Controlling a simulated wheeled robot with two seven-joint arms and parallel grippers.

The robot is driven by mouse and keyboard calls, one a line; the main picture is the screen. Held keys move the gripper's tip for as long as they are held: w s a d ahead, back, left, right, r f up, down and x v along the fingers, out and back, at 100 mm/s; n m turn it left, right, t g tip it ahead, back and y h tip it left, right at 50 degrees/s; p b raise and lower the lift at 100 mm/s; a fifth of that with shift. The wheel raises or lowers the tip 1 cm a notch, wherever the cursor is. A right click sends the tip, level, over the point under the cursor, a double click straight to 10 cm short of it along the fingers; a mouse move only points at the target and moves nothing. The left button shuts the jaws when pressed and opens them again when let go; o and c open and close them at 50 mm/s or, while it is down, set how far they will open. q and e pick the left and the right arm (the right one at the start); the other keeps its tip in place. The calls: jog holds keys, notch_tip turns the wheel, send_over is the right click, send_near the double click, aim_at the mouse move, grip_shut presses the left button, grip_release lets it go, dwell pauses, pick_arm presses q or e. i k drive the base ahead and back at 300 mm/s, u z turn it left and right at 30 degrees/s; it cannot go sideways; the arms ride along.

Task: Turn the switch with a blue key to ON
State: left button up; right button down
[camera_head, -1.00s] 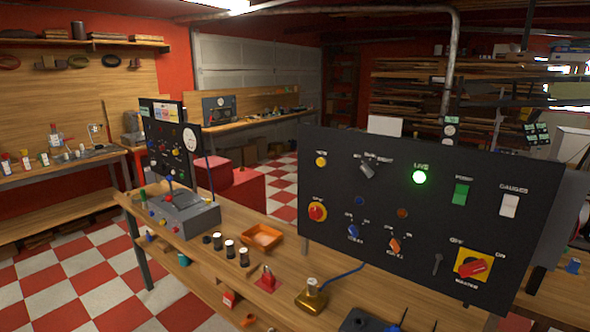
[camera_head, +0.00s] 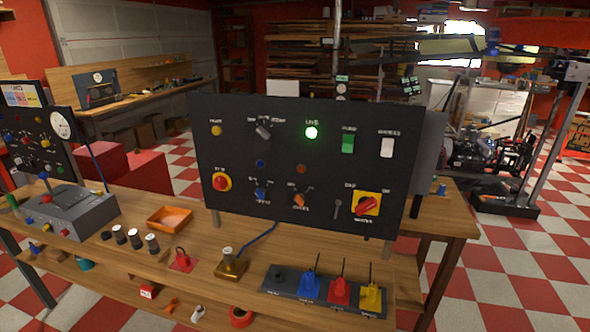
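A black control panel (camera_head: 230,118) stands upright on the wooden workbench, in the middle of the head view. A small switch with a blue key (camera_head: 261,193) is in its lower row, left of a similar switch with an orange key (camera_head: 300,199). The blue key looks tilted; the lettering around it is too blurred to read, so I cannot tell its setting. A round blue lamp (camera_head: 260,163) sits above it. Neither of my grippers is in view.
The panel also has a lit green lamp (camera_head: 311,133), a red knob (camera_head: 222,181) and a red rotary switch on a yellow plate (camera_head: 367,204). An orange tray (camera_head: 170,219), black-capped cylinders (camera_head: 135,238) and a box with coloured levers (camera_head: 322,287) stand on the bench. Checkered floor is open at right.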

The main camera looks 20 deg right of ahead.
aim_at(260, 193)
jog(key=z, duration=0.5)
jog(key=k, duration=0.55)
jog(key=z, duration=0.8)
jog(key=i, duration=1.2)
jog(key=u, duration=0.8)
